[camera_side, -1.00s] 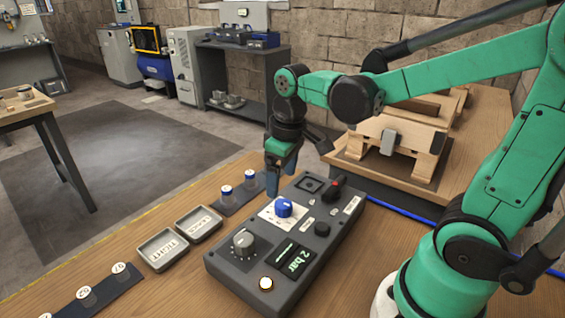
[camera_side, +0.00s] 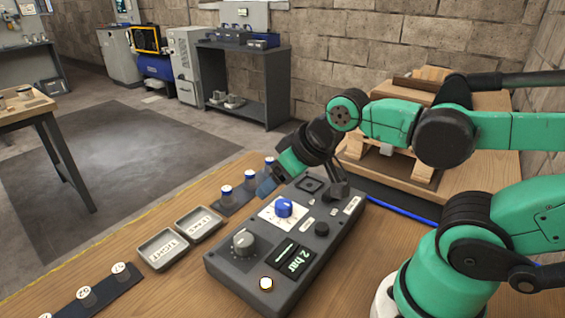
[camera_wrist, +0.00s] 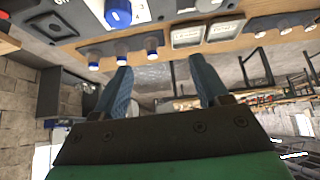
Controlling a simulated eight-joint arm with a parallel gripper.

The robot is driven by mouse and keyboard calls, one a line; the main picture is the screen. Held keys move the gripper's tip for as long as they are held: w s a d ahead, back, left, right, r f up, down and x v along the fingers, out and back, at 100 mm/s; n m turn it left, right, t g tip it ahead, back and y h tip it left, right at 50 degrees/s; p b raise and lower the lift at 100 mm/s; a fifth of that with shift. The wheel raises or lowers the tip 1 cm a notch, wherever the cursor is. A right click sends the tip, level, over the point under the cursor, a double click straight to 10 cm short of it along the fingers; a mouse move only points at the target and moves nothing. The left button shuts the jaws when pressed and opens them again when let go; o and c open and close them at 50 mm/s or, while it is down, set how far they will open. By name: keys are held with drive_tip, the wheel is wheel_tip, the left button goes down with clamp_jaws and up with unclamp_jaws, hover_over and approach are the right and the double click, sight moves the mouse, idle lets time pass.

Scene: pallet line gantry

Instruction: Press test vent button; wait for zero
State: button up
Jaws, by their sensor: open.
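A grey control box (camera_side: 222,271) lies on the wooden bench. Its display (camera_side: 293,260) reads "2 bar". A pale round button (camera_side: 266,284) sits at its near end and a black round button (camera_side: 322,229) on its right side. I cannot read which is the vent button. The box also carries a blue knob (camera_side: 284,207) and a grey knob (camera_side: 243,241). My gripper (camera_side: 268,186) is tilted down-left above the bench at the box's far left corner. In the wrist view its blue fingers (camera_wrist: 163,82) are apart with nothing between them.
Trays marked TIGHT (camera_side: 160,250) and LENS-like lettering (camera_side: 199,222) stand left of the box. Several blue-capped pieces (camera_side: 226,193) stand in a dark rack beyond them. A numbered rack (camera_side: 87,297) is front left. A wooden pallet stand (camera_side: 430,172) is behind.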

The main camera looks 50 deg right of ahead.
clamp_jaws()
idle(1.5)
